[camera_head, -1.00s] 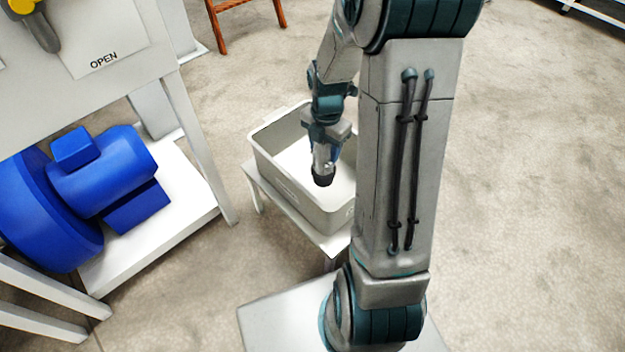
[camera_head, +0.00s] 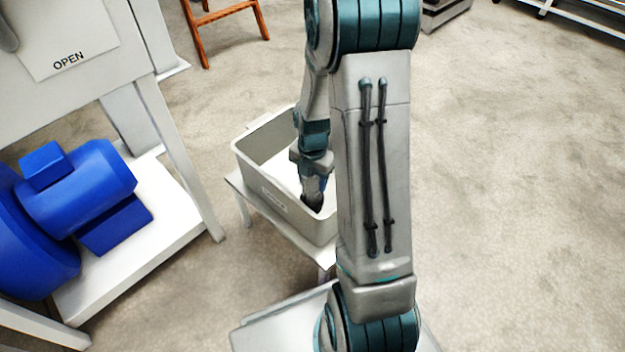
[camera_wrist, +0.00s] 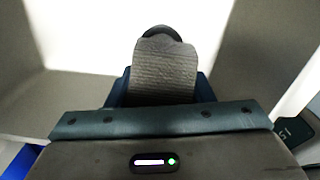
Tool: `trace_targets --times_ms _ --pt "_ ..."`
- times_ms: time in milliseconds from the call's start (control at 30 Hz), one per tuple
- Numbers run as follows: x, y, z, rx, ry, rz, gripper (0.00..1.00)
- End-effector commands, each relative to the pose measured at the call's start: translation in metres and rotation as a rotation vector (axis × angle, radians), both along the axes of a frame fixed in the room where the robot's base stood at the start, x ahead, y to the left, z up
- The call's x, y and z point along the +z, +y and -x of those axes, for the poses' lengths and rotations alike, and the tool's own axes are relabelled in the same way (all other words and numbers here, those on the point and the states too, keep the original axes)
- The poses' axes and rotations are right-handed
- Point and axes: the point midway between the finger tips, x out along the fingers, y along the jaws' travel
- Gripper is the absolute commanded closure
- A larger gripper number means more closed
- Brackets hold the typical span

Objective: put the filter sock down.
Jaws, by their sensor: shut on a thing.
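The filter sock (camera_head: 312,192) is a grey ribbed roll with a black end. It hangs from my gripper (camera_head: 318,180), which is shut on it inside the light grey bin (camera_head: 262,190). In the wrist view the sock (camera_wrist: 165,65) lies between the two blue fingers of my gripper (camera_wrist: 163,90), its dark end pointing away over the bin's bright white floor. I cannot tell whether the sock touches the floor. My arm hides the right part of the bin in the head view.
The bin stands on a small white table (camera_head: 303,256). At left are a blue motor (camera_head: 85,190) on a white stand (camera_head: 185,215) and a panel marked OPEN (camera_head: 68,60). An orange wooden stool (camera_head: 228,18) is behind.

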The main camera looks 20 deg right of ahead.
Motion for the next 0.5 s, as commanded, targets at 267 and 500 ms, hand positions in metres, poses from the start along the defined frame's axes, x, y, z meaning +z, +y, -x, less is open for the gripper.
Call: trace_targets --times_ms 267,500 --pt "-0.0014 -0.0001 -0.0002 0.000 0.000 0.000 0.44" --pt "-0.0012 0.0000 -0.0001 0.000 0.000 0.000 0.31"
